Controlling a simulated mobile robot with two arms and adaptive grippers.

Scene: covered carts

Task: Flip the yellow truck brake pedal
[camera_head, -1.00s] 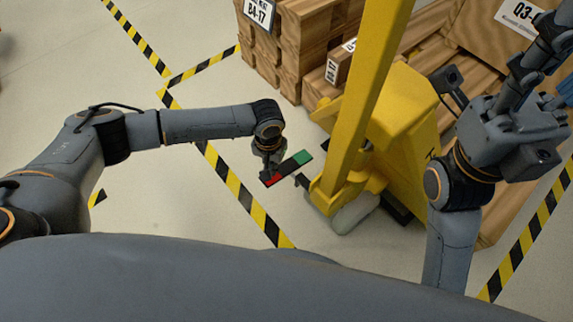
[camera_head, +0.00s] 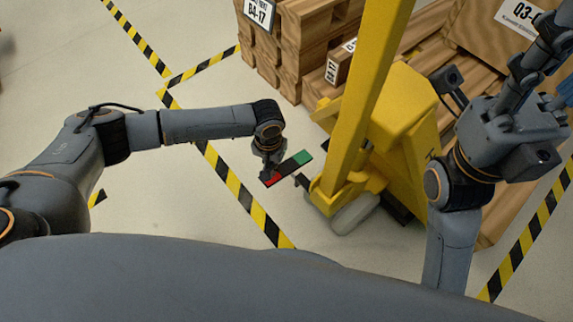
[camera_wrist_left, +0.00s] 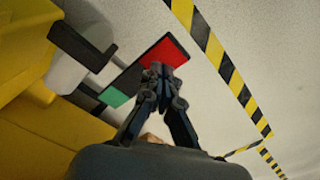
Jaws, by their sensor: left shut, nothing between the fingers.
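The brake pedal, a flat black bar (camera_head: 287,168) with a red end and a green end, sits low at the foot of the yellow truck (camera_head: 405,115). Its red end is nearest my left gripper (camera_head: 267,172); the green end points up and right. In the left wrist view the shut, empty fingertips (camera_wrist_left: 157,70) overlap the pedal near its red end (camera_wrist_left: 170,50). The green end (camera_wrist_left: 114,97) is to their left. I cannot tell whether they touch it. My right arm is at the right; its finger state is unclear.
Wooden crates (camera_head: 295,45) stand behind the truck. The truck's yellow post (camera_head: 366,90) rises right of the pedal, and a pale wheel (camera_head: 355,214) is below it. Yellow-black floor tape (camera_head: 240,190) runs past the pedal. The floor at the left is clear.

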